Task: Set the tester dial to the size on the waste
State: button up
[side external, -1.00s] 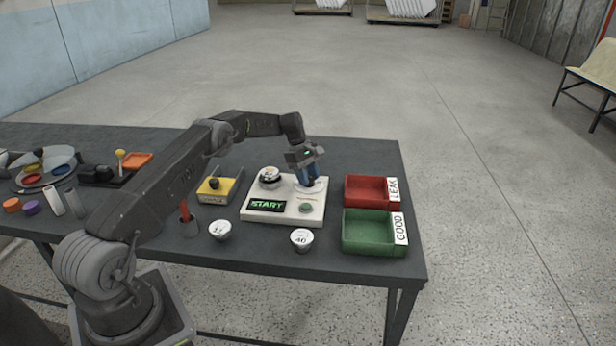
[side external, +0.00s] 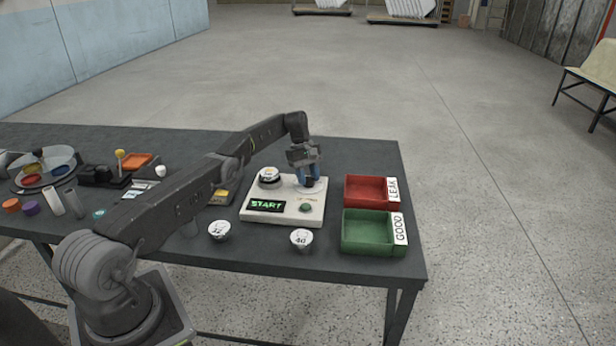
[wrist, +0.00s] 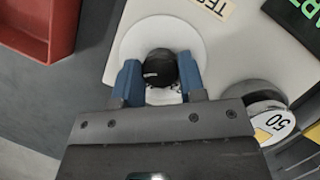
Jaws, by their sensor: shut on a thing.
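The tester (side external: 262,213) is a pale box on the table with a lit START screen (side external: 266,205) and a green button (side external: 305,208). Its dial is a black knob (wrist: 160,68) on a white disc (wrist: 133,42). My gripper (side external: 310,182) is over the dial, with its blue fingers (wrist: 160,85) shut on the knob from both sides. The dial's marks are mostly hidden under my gripper. A waste (side external: 269,175) sits on the tester's back left; in the wrist view its label (wrist: 275,124) reads 50.
A red LEAK bin (side external: 366,190) and a green GOOD bin (side external: 368,232) stand right of the tester. Two white-topped wastes, one on the left (side external: 220,230) and one marked 40 (side external: 301,238), stand in front. Other items crowd the table's left.

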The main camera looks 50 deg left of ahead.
jog(key=shift+d, duration=0.1)
jog(key=o, duration=0.9)
jog(key=shift+n, duration=0.3)
jog(key=shift+n, duration=0.3)
